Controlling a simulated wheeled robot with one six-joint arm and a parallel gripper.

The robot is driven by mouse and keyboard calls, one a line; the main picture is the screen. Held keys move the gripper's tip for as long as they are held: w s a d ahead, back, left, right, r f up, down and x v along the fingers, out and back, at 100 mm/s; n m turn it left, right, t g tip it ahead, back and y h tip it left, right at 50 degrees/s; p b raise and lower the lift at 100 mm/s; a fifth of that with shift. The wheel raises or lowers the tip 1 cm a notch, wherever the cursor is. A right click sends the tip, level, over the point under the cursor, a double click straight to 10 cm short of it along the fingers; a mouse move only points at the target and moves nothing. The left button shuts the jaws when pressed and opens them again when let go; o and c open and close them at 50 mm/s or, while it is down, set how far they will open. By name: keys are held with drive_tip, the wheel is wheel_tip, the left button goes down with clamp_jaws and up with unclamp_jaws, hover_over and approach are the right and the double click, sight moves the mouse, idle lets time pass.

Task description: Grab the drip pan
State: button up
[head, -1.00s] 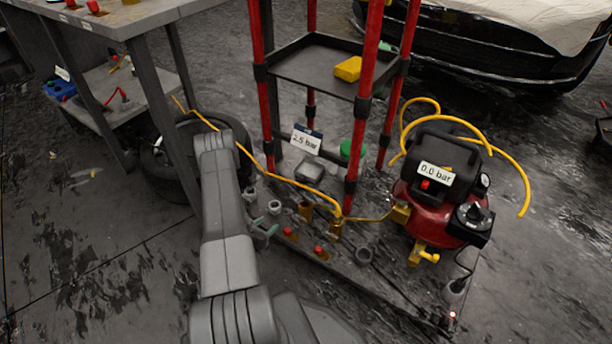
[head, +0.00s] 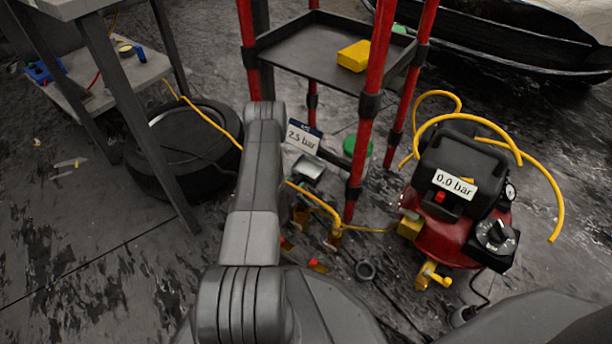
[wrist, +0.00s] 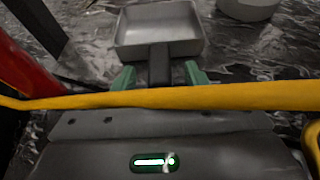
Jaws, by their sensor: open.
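The drip pan (wrist: 160,22) is a shallow grey rectangular tray with a dark handle (wrist: 159,62), at the top of the wrist view. My gripper (wrist: 160,76) is open, with one green fingertip on each side of the handle. The fingers look apart from the handle. A yellow hose (wrist: 200,97) crosses in front of the gripper in the wrist view and hides part of the fingers and handle. In the head view my arm hides the gripper.
The red-post rack (head: 365,135) rises over the pan, with a yellow block (head: 353,56) on its shelf. A red compressor (head: 447,240) stands at the right. A tire (head: 185,155) lies at the left beside the workbench leg (head: 135,125). A green-topped container (head: 357,147) is near the pan.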

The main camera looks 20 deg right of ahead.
drive_tip(key=shift+w+d+f, duration=0.1)
drive_tip(key=shift+w+d, duration=0.05)
drive_tip(key=shift+d, duration=0.05)
clamp_jaws()
